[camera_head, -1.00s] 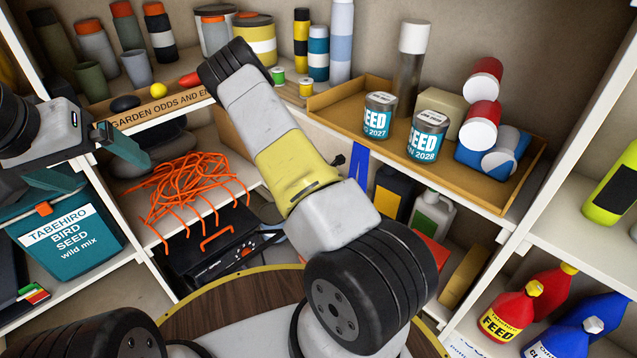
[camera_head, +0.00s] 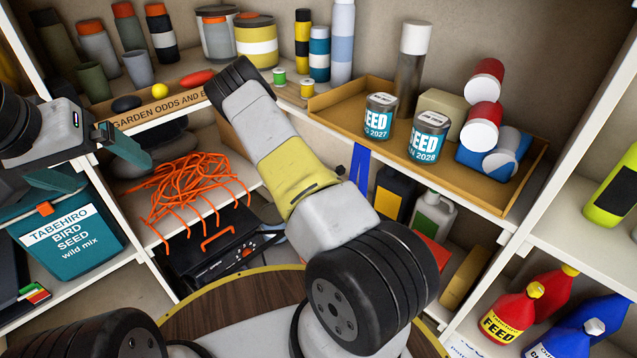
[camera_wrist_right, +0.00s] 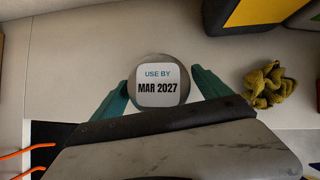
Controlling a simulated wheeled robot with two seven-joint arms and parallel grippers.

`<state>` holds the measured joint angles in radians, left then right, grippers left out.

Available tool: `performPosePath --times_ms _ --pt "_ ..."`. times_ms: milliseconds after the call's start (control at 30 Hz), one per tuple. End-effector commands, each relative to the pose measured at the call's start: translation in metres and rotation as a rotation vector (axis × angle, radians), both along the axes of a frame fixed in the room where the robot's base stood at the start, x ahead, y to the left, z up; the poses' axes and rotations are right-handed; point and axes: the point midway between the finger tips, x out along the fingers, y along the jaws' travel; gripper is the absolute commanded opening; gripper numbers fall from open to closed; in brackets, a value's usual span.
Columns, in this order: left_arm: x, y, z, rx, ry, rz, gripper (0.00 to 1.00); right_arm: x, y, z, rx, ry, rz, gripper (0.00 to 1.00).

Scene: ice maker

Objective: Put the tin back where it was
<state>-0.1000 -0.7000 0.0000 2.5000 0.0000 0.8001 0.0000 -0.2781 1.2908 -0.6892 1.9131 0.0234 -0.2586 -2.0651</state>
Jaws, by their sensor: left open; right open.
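A round tin (camera_wrist_right: 157,80) shows in the right wrist view, its pale lid label reading "USE BY MAR 2027". The teal fingers of my right gripper (camera_wrist_right: 160,92) are open on either side of it; I cannot tell whether they touch it. This tin and my right gripper are hidden in the head view, where my right arm crosses the middle. Two other seed tins, one marked 2027 (camera_head: 378,117) and one marked 2028 (camera_head: 428,136), stand upright in the wooden tray (camera_head: 335,97). My left gripper (camera_head: 88,165) is open and empty at the left, above the bird seed tub (camera_head: 65,242).
Red-and-white cans (camera_head: 480,125) and a beige block (camera_head: 442,103) share the tray. Orange cord (camera_head: 190,190) hangs over the lower left shelf.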

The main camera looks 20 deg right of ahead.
Motion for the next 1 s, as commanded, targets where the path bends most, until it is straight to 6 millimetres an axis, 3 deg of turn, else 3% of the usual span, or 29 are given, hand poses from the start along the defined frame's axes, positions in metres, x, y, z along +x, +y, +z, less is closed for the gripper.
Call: performPosePath --times_ms 167,600,833,1000 --pt "0.000 0.000 0.000 0.000 0.000 0.000 0.97 -0.001 0.004 0.009 0.000 -0.002 0.002 0.88" --pt "0.000 0.000 0.000 0.000 0.000 0.000 0.97 -0.028 0.043 0.082 0.001 -0.002 0.002 0.88" --pt "0.000 0.000 0.000 0.000 0.000 0.000 0.97 -0.035 0.054 0.102 0.004 -0.002 -0.004 0.88" --pt "0.000 0.000 0.000 0.000 0.000 0.000 0.97 -0.039 0.068 0.119 0.099 -0.049 -0.126 0.88"
